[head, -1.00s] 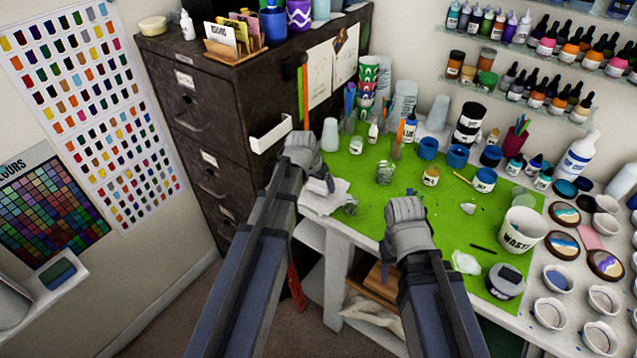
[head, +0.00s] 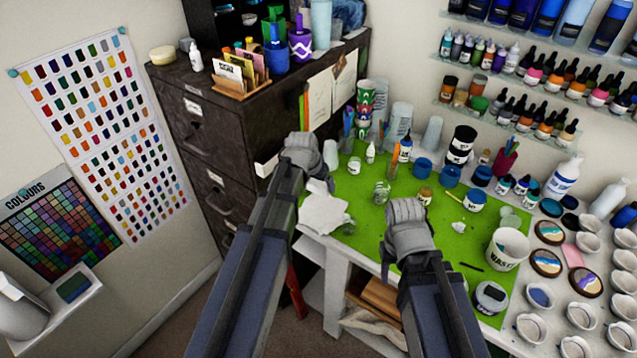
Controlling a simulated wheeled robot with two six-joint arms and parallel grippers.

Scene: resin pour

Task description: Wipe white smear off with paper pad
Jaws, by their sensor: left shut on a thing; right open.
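My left gripper (head: 301,150) is over the left back of the bench, by the dark cabinet. It is shut; the thing in it is mostly hidden behind the gripper, and I take it to be the paper pad. White paper sheets (head: 323,213) lie in a loose pile at the bench's left edge, just below this gripper. My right gripper (head: 405,213) is open and is over the front of the green mat (head: 370,240), its fingertips turned away from view. A small whitish mark (head: 458,227) shows on the mat right of it; I cannot tell whether it is the smear.
A white waste cup (head: 507,249) and a dark-labelled jar (head: 490,298) stand at the mat's right. Jars, cups and a glass jar (head: 381,192) crowd the back. Several small white bowls (head: 540,296) line the right side. The dark cabinet (head: 210,110) bounds the left.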

